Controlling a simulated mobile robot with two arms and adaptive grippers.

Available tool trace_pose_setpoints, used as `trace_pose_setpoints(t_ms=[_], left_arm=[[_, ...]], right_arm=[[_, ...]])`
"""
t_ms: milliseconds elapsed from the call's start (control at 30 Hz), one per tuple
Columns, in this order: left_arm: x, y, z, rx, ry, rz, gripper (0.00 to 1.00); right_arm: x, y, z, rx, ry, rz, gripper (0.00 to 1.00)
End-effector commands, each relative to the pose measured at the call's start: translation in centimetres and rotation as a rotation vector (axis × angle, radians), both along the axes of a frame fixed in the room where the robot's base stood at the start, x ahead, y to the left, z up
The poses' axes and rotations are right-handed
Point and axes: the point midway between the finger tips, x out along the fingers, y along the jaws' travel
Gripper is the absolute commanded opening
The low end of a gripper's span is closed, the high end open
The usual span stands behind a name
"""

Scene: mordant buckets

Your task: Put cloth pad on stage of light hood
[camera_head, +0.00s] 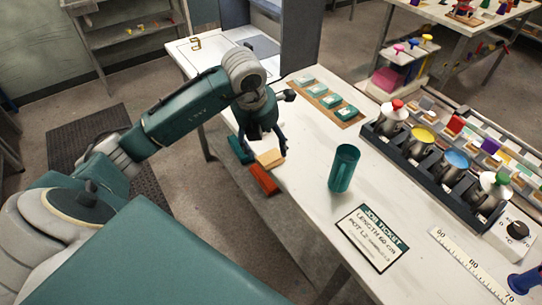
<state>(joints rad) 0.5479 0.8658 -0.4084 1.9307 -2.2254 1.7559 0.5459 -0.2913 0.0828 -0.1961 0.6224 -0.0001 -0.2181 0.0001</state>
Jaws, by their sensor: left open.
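My left gripper (264,139) is open and points down just above the table's near left edge. A tan pad-like block (270,158) lies right below its fingers; I cannot tell if they touch it. A teal block (240,149) and a red-orange block (263,179) lie beside the tan one at the edge. I cannot tell for sure which is the cloth pad. A tall grey panelled housing (301,48), likely the light hood, stands at the back, with a flat grey square (262,46) beside it that may be its stage. My right gripper is not in view.
A wooden board (353,121) with several teal and pale pieces lies right of the gripper. A teal mug (344,168) stands mid-table. A dark rack (425,167) of lidded metal pots lines the right. A job ticket (372,238) and ruler (468,263) lie in front.

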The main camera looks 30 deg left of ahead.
Motion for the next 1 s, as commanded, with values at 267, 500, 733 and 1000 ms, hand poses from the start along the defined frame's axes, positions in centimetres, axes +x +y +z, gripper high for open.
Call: trace_pose_setpoints(t_ms=[267, 500, 733, 1000], left_arm=[[0.1, -0.2, -2.5, -0.003, 0.006, -0.001, 0.70], [0.8, -0.2, -5.6, -0.003, 0.002, -0.001, 0.70], [0.9, -0.2, -6.0, -0.001, 0.000, -0.002, 0.70], [0.9, -0.2, -5.9, -0.002, 0.000, -0.002, 0.36]], right_arm=[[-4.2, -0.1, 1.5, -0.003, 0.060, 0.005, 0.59], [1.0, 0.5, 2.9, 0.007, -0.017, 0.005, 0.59], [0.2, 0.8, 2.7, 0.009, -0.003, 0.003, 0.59], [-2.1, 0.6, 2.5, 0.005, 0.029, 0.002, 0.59]])
